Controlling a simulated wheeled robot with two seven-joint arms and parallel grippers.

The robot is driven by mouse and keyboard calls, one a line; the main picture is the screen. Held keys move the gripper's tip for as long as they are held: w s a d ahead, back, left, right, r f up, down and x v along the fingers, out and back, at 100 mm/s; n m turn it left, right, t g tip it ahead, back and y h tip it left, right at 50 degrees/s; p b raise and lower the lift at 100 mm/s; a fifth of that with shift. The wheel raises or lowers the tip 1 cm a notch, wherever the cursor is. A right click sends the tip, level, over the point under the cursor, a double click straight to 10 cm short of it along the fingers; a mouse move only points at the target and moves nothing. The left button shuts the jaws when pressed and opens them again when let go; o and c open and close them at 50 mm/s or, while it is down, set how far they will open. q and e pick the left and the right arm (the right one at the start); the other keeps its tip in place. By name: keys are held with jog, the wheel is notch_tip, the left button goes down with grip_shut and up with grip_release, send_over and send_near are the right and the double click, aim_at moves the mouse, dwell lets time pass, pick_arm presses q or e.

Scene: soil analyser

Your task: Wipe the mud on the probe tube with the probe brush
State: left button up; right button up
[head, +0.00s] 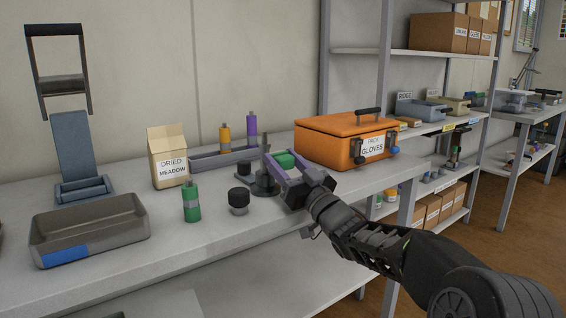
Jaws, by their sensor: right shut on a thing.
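My right gripper (281,170) is at the middle of the bench, reaching in from the right. It is shut on a green block-like thing (285,160), which may be the probe brush; the fingers hide part of it. Just left of the fingertips, a thin dark upright rod (266,146) stands on a round dark base (264,189); it may be the probe tube. I cannot tell whether the green thing touches the rod. Mud cannot be made out at this size. My left gripper is not in view.
An orange case labelled gloves (322,144) stands close behind and right of my gripper. Dark round pieces (238,204) and a green bottle (191,203) stand to the left. A grey rack (205,162), a meadow carton (168,148) and a grey tray (127,238) are farther left.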

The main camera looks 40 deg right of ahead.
jog(key=shift+a, duration=0.15)
jog(key=shift+a+f+b, duration=0.1)
jog(key=shift+a+b, duration=0.9)
jog(key=shift+a, duration=0.95)
jog(key=shift+s, duration=0.15)
jog(key=s+b, duration=0.1)
jog(key=s, duration=0.4)
jog(key=shift+b, duration=0.3)
jog(key=shift+s, duration=0.4)
